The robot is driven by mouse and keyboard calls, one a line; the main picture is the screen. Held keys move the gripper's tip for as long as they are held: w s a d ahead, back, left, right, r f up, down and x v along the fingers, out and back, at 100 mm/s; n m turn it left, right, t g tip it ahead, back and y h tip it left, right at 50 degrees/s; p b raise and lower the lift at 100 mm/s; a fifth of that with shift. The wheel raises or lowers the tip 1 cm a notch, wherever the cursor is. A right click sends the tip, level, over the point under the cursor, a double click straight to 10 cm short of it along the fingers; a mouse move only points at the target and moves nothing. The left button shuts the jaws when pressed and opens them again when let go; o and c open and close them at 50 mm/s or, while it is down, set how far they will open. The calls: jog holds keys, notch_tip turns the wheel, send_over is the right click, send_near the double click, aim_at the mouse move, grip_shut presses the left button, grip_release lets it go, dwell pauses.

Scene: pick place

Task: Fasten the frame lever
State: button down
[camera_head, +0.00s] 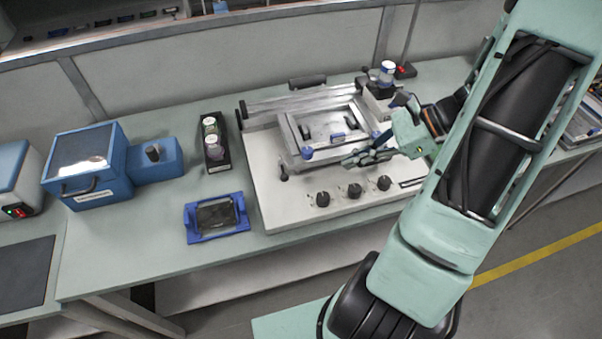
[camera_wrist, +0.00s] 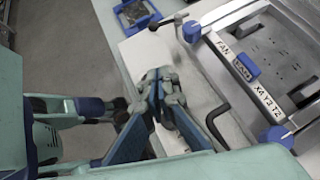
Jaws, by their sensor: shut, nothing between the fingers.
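A metal frame (camera_head: 290,135) lies on the white machine base (camera_head: 265,185); its near edge also shows in the wrist view (camera_wrist: 222,48), with printed labels. Blue knobs sit near the frame's corners, one on the left (camera_wrist: 192,31) and one on the right (camera_wrist: 277,137). A blue latch piece (camera_wrist: 245,67) sits mid-edge between the labels. A bent black handle (camera_wrist: 213,122) stands beside the frame's near edge. I cannot tell which of these is the frame lever. My gripper (camera_head: 348,161) is shut and empty over the base's front part, apart from the knobs; its fingertips meet in the wrist view (camera_wrist: 158,76).
Several black dials (camera_head: 354,190) line the base's front. Left of it are a blue tray (camera_head: 192,222), a black holder with bottles (camera_head: 217,160) and a blue box (camera_head: 88,190). A bottle on a stand (camera_head: 387,72) is behind the frame.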

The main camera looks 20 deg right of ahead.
aim_at(282, 167)
jog(key=x, duration=0.9)
jog(key=shift+a+f+p, duration=0.25)
jog(key=shift+p, duration=0.05)
jog(key=shift+w+a+r+p, duration=0.15)
jog(key=shift+w+a+p, duration=0.15)
jog(key=shift+a, duration=0.65)
jog(key=shift+w+a+r+p, duration=0.1)
jog(key=shift+w+a+p, duration=0.15)
jog(key=shift+a, duration=0.75)
